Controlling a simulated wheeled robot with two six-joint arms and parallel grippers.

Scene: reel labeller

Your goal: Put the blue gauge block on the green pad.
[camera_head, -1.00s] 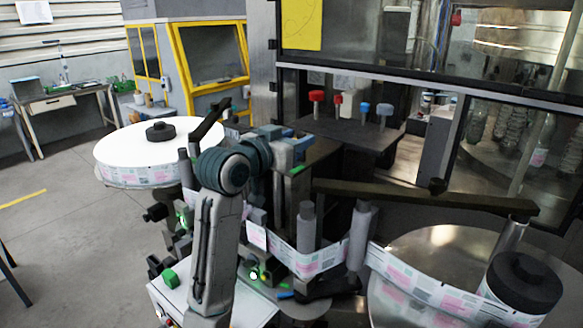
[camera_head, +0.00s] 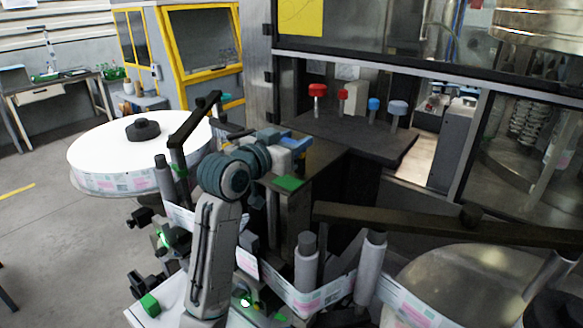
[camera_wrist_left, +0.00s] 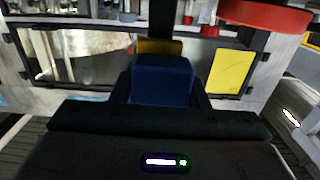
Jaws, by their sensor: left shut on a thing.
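The blue gauge block (camera_wrist_left: 162,80) is between the dark fingers of my left gripper in the left wrist view. In the head view, my left gripper (camera_head: 296,146) is shut on it, and only a little blue (camera_head: 300,141) shows at the jaws. The green pad (camera_head: 288,183) is a flat square on top of a dark box-like housing, just below and in front of my gripper in the picture. The block appears above the pad and apart from it. The pad does not show clearly in the left wrist view. My right gripper is not in view.
A dark shelf (camera_head: 345,138) with red and blue knobs stands behind the gripper. A white reel (camera_head: 90,150) and a dark angled bar (camera_head: 194,120) are to the left. A long dark bar (camera_head: 400,218) runs right. A green cube (camera_head: 150,305) lies lower left.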

